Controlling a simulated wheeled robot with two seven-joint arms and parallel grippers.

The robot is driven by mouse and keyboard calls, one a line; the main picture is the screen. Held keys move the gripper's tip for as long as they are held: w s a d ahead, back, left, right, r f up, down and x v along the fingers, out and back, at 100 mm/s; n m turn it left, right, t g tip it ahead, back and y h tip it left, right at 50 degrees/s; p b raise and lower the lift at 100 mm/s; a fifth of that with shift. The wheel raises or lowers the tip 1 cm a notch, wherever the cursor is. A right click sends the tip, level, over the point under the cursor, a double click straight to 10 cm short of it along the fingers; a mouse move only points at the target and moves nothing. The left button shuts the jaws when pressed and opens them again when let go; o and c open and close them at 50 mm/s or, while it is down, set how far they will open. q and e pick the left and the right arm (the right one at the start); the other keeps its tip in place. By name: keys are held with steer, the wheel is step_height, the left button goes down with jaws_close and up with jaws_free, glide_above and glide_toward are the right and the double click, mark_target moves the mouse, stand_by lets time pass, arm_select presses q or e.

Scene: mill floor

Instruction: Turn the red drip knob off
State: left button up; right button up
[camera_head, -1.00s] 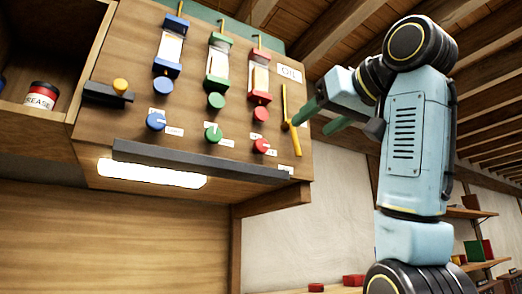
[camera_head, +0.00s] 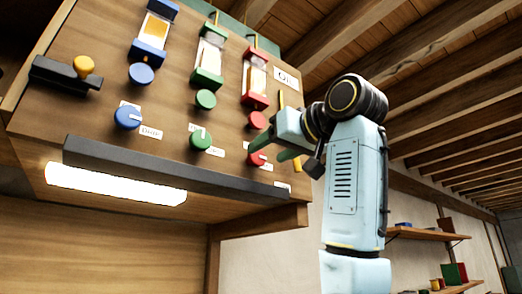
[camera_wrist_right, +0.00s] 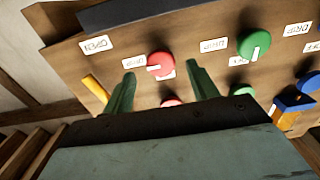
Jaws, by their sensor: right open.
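The red drip knob (camera_head: 257,157) is the lower red knob on the wooden panel, at the right of the knob row. My right gripper (camera_head: 268,147) is open in front of it and partly covers it in the head view. In the right wrist view the red drip knob (camera_wrist_right: 160,64) lies beyond and between the two green fingertips (camera_wrist_right: 162,76), with a white mark toward its left edge. The fingers look apart from it. A second red knob (camera_head: 257,120) sits above it, under the red-framed oil glass (camera_head: 255,80). My left gripper is not in view.
Green (camera_head: 200,138) and blue (camera_head: 127,117) drip knobs sit to the left on the same panel. A yellow lever (camera_head: 282,99) is right of the red glass, partly behind my arm. A dark rail (camera_head: 170,170) and lit lamp (camera_head: 115,184) run below the knobs.

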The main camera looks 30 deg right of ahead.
mark_target(259, 157)
steer(key=w, duration=0.3)
steer(key=shift+w+a+p, duration=0.15)
steer(key=shift+w+p, duration=0.05)
steer(key=shift+p, duration=0.15)
steer(key=shift+w, duration=0.3)
steer(key=shift+c, duration=0.7)
steer(key=c, duration=0.8)
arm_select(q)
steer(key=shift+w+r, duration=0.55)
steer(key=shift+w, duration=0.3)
arm_select(e)
steer(key=shift+c, duration=0.2)
